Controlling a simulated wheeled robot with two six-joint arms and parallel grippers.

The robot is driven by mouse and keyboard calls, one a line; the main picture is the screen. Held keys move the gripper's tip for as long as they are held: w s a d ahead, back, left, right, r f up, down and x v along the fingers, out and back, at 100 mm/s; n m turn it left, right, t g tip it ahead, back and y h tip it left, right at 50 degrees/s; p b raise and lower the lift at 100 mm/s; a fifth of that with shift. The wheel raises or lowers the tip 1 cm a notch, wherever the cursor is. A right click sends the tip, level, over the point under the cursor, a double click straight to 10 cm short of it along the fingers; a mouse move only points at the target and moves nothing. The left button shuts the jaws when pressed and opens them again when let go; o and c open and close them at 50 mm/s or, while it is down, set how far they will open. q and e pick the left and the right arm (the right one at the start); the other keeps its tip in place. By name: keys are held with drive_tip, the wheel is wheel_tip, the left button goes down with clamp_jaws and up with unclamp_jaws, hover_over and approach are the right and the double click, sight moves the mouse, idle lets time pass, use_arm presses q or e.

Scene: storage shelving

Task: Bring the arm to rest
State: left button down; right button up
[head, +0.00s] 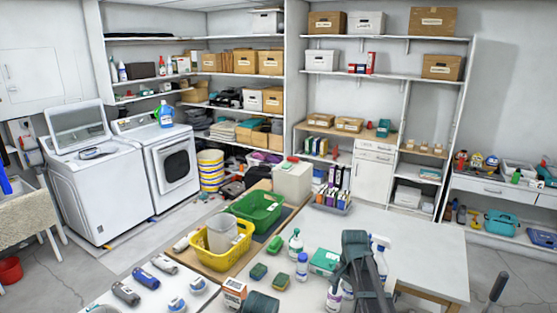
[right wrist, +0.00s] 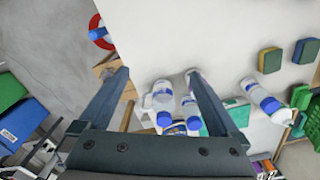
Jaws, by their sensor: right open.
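My right gripper (head: 362,265) is over the front of the white table (head: 425,262) in the head view. In the right wrist view its two fingers (right wrist: 157,75) stand wide apart, and the jaws are open with nothing gripped. White bottles with blue caps (right wrist: 163,103) show beyond and between the fingers. The gripper hides part of a spray bottle (head: 380,243) in the head view. I cannot tell whether the fingers touch any bottle.
Close by are a green-capped bottle (head: 296,243), a blue-capped bottle (head: 302,267), sponges (head: 258,272) and a teal box (head: 325,261). A yellow basket (head: 205,262) and a green basket (head: 245,222) stand left. The table's right part is clear.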

use_arm(q)
wheel_tip(320, 180, down, 11)
drive_tip(key=b, duration=1)
drive_tip(key=shift+w, duration=0.25)
use_arm(e)
drive_tip(key=s+a+f+n, duration=0.3)
drive_tip(key=s+a+n, duration=0.1)
drive_tip(key=s, duration=0.3)
drive_tip(key=s+a+f+n, duration=0.4)
drive_tip(key=s+a+n, duration=0.1)
drive_tip(key=s+a, duration=0.1)
drive_tip(key=s+a+f+n+h, duration=0.1)
drive_tip(key=s+a+f+n, duration=0.2)
drive_tip(key=s+a+n, duration=0.2)
drive_tip(key=s, duration=0.3)
drive_tip(key=shift+s+f, duration=0.3)
drive_tip(key=shift+f, duration=0.05)
use_arm(q)
drive_tip(key=shift+r, duration=0.1)
